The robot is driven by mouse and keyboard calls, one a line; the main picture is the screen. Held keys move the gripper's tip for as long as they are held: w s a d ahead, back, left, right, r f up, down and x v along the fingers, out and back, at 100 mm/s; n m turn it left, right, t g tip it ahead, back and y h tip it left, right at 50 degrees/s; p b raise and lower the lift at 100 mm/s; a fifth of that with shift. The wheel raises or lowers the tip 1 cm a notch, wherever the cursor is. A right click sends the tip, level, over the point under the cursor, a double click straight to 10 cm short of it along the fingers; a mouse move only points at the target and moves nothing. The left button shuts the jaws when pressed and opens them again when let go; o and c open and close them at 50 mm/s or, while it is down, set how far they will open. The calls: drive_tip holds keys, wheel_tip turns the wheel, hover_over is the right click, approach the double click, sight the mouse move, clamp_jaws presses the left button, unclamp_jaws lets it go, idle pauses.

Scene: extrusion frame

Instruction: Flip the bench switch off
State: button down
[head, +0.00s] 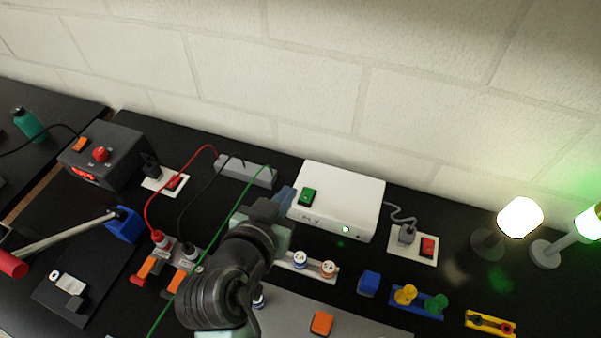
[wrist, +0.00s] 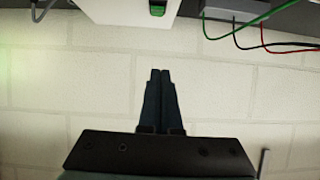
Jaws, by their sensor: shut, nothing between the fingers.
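Several rocker switches are in the head view, and I cannot tell by a label which is the bench switch. A green switch (head: 308,195) is on top of the white box (head: 345,193); it also shows at the top edge of the wrist view (wrist: 157,8). A red switch (head: 428,246) is on a white plate at right, beside a grey plug. Another red switch (head: 173,182) is on a white plate at left. My gripper (head: 286,196) is near the left side of the white box. In the wrist view its fingers (wrist: 160,73) are shut together and empty.
A dark power supply (head: 103,156) with a red knob stands at left. Red, black and green cables run from a grey strip (head: 246,171) near my arm. A lit lamp (head: 520,217) stands at right. A blue block (head: 369,283) and coloured terminals sit in front.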

drive_tip(key=shift+s+d+f+g, duration=0.1)
drive_tip(key=shift+s+f+g, duration=0.3)
drive_tip(key=shift+f, duration=0.3)
drive_tip(key=p, duration=0.2)
hover_over(301, 208)
drive_tip(key=w, duration=0.1)
drive_tip(key=f, duration=0.5)
drive_tip(key=shift+w+d, duration=0.15)
drive_tip(key=shift+d, duration=0.1)
drive_tip(key=f, duration=0.2)
drive_tip(key=shift+s+a+f, duration=0.15)
drive_tip(key=shift+s+f, duration=0.15)
drive_tip(key=shift+s, duration=0.1)
drive_tip(key=shift+s+a+f, duration=0.1)
drive_tip(key=shift+s+f, duration=0.1)
drive_tip(key=shift+f, duration=0.4)
